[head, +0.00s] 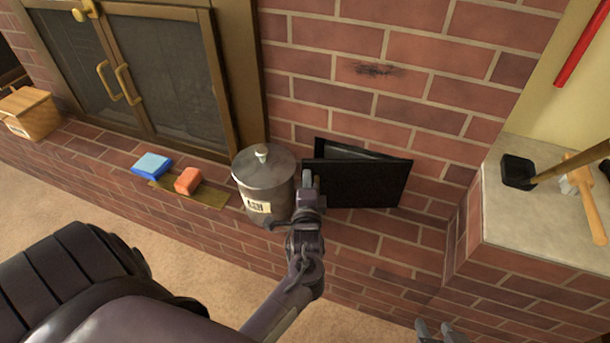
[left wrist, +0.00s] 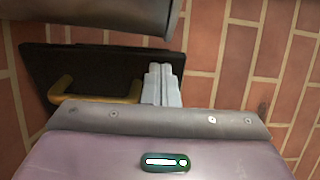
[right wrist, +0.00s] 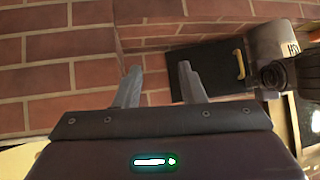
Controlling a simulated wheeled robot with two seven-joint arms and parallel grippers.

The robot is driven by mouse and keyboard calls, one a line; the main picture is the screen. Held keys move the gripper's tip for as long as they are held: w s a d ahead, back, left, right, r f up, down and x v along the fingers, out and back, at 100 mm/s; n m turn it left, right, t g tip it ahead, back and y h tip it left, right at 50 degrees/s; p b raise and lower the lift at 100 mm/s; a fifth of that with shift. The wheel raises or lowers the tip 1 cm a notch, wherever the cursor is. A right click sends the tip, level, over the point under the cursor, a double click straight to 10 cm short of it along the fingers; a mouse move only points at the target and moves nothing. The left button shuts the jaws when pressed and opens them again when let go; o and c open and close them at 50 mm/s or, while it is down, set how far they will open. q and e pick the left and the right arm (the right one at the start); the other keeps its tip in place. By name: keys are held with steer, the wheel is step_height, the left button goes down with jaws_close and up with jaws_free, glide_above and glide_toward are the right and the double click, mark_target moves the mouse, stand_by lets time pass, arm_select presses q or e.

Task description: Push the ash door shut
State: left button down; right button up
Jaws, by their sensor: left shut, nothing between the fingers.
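The ash door (head: 365,185) is a black panel low in the brick wall. It stands ajar, its left edge swung out from the dark frame (head: 330,150). My left gripper (head: 308,180) is shut and empty, at the door's left edge beside the ash bucket; I cannot tell whether it touches. In the left wrist view its fingers (left wrist: 162,85) overlap the black door (left wrist: 90,65), near a brass handle (left wrist: 95,92). The door also shows in the right wrist view (right wrist: 205,65). My right gripper (head: 437,328) is open and empty (right wrist: 158,85), low and away from the door.
A lidded metal ash bucket (head: 262,180) stands on the hearth just left of the door. Blue (head: 152,165) and orange (head: 188,180) blocks lie farther left, before the glass fireplace doors (head: 150,80). A raised ledge (head: 530,215) with tools stands at right.

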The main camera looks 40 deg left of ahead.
arm_select(q)
steer(key=shift+w+a, duration=0.1)
steer(key=shift+w, duration=0.1)
arm_select(e)
steer(key=shift+w+a+r+t, duration=0.4)
steer(key=shift+w+r+t, duration=0.1)
steer(key=shift+w+r, duration=0.2)
